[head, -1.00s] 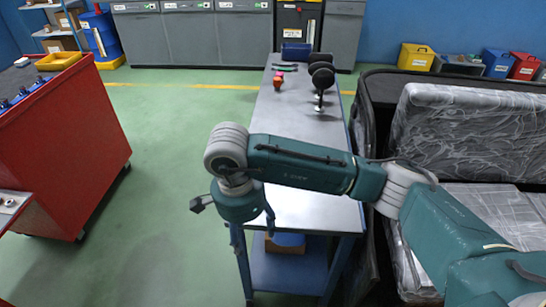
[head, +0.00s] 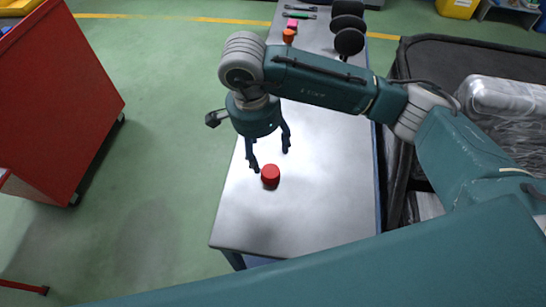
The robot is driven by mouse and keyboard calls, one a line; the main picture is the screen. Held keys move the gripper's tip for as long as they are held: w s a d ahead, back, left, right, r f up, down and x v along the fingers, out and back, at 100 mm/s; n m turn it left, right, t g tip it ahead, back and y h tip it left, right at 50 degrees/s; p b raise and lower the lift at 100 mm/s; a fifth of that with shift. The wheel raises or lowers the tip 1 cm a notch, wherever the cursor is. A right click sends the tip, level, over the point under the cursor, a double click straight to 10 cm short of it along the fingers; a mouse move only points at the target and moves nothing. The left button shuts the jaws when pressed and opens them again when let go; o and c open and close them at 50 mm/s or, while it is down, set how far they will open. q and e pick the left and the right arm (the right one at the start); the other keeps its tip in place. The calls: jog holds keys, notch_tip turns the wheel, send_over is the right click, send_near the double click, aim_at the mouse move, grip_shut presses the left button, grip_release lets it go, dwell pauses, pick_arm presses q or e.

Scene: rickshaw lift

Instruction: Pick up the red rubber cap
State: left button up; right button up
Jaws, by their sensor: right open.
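The red rubber cap (head: 271,176) is a small red cylinder standing on the near part of the grey workbench (head: 310,205) in the head view. My right gripper (head: 271,160) points down with its dark fingers spread, just behind and above the cap. One finger shows close beside the cap's left upper edge; I cannot tell whether it touches. Nothing shows between the fingers. My left gripper is not in view.
At the bench's far end lie dark dumbbell-like weights (head: 348,28), an orange item (head: 288,36), a pink block (head: 292,23) and a green-handled tool (head: 300,15). A red cabinet (head: 60,90) stands left, a black-edged bin (head: 455,55) right.

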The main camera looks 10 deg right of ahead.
jog(key=p, duration=0.1)
send_over(271, 170)
jog(key=f, duration=0.2)
jog(key=a+f, duration=0.1)
jog(key=f, duration=0.1)
jog(key=shift+f, duration=0.3)
jog(key=shift+d+f, duration=0.1)
jog(key=shift+f, duration=0.2)
jog(key=f, duration=0.1)
jog(key=f+p, duration=0.2)
jog(key=f, duration=0.1)
jog(key=shift+s+d+f, duration=0.1)
jog(key=shift+s+d, duration=0.05)
jog(key=shift+d, duration=0.15)
jog(key=shift+f, duration=0.55)
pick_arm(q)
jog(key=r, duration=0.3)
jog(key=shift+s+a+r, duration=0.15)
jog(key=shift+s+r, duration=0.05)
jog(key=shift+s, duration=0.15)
pick_arm(e)
jog(key=c, duration=1)
